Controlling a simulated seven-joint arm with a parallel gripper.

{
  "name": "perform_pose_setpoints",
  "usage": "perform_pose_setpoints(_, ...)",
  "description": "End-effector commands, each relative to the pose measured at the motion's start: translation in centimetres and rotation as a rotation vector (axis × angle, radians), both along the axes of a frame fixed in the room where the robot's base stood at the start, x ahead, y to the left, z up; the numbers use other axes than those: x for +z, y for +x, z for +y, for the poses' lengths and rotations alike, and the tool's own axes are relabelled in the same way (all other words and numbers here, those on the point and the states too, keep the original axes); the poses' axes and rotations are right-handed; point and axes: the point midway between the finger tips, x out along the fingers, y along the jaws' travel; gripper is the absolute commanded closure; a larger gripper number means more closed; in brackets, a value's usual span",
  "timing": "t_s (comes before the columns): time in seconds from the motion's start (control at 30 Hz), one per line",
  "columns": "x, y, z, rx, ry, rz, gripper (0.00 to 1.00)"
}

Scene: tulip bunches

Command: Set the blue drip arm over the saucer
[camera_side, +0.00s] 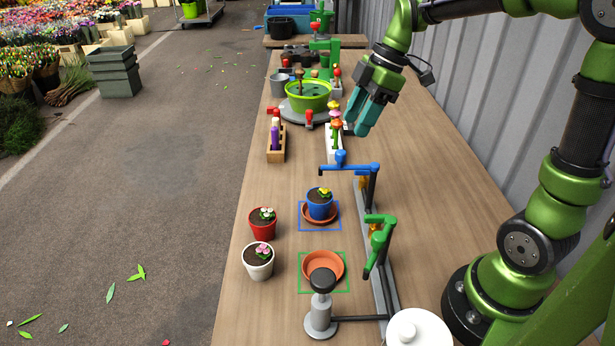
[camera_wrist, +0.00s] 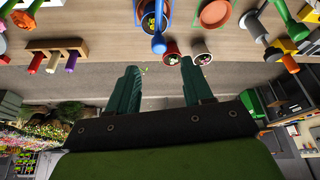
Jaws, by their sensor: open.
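The blue drip arm (camera_side: 350,169) reaches left from its post on the rail, with a knob on top. In the side view its free end appears just above and behind a blue pot with a yellow flower (camera_side: 320,203). That pot stands on a terracotta saucer (camera_side: 305,217) inside a blue square. I cannot tell whether the arm's end is directly over this saucer. The blue arm also shows in the wrist view (camera_wrist: 158,44), beyond the fingers. My gripper (camera_side: 361,121) is open and empty, above the table behind the blue arm; its fingers show apart in the wrist view (camera_wrist: 158,85).
A green drip arm (camera_side: 379,243) stands nearer on the rail. An empty saucer (camera_side: 323,265) lies inside a green square, beside a black-topped grey stand (camera_side: 321,305). A red pot (camera_side: 263,224) and white pot (camera_side: 258,261) stand left. A flower rack (camera_side: 334,143) is below my gripper.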

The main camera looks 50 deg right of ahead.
Motion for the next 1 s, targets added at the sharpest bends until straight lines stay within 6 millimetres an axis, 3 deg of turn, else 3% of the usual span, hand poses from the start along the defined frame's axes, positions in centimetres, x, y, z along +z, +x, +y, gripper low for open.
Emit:
perform_pose_setpoints(0.2, 5.0, -1.0, -1.8, -0.003, -0.002, -0.004, 0.50)
perform_pose_setpoints(0.4, 7.9, -1.7, -2.9, -0.001, -0.001, -0.002, 0.50)
perform_pose_setpoints(0.6, 9.1, -2.0, -3.2, 0.000, -0.001, 0.000, 0.50)
perform_pose_setpoints(1.0, 9.1, -1.9, -3.3, -0.046, 0.004, 0.012, 0.50)
